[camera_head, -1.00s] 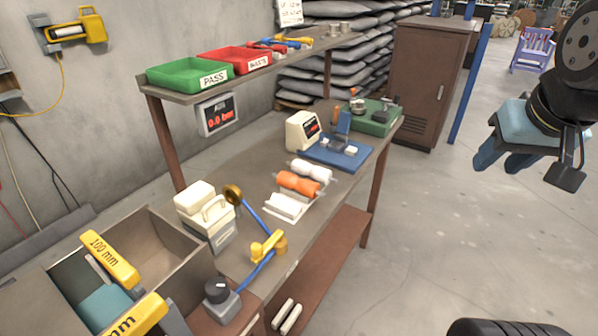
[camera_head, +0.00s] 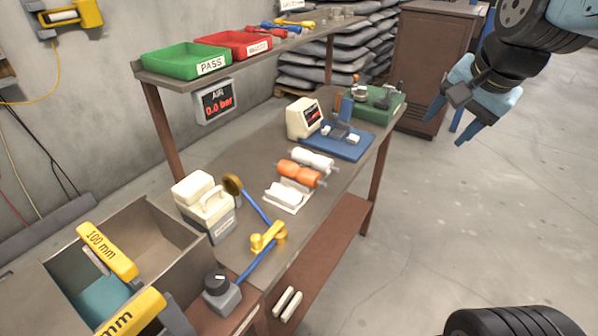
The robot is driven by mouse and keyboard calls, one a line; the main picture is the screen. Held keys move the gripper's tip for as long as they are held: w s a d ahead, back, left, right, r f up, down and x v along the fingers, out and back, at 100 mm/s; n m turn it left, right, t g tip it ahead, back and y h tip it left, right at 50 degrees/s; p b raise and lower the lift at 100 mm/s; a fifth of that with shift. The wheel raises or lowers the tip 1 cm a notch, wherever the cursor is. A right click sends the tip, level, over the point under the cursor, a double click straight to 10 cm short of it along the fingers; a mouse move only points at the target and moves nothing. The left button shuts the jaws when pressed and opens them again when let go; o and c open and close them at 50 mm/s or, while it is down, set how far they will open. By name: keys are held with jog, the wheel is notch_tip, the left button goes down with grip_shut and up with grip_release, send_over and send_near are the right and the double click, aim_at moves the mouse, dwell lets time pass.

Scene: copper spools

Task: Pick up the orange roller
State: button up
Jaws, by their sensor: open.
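Nothing hides the orange roller. My gripper (camera_head: 448,125) is open and empty, in the air at the upper right, with blue fingers pointing down and left. It is well apart from the roller, to the right of the bench's edge.
A shelf with a green PASS tray (camera_head: 185,60) and a red tray (camera_head: 233,44) overhangs the bench's back. A blue fixture (camera_head: 340,142) stands behind the rollers.

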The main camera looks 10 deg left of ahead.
jog(key=w+a+f+m+g+y, duration=0.1)
jog(key=w+a+f+m, duration=0.1)
jog(key=w+a+m, duration=0.3)
jog(key=w+a+f+m+g+y, duration=0.1)
jog(key=w+a+f+m, duration=0.1)
jog(key=a+m, duration=0.35)
jog(key=m+g, duration=0.1)
jog(key=m, duration=0.4)
send_near(301, 168)
jog(key=x, duration=1)
jog(key=shift+f, duration=0.25)
jog(key=shift+m, duration=0.25)
jog(key=c, duration=1)
jog(key=shift+w+r, duration=0.1)
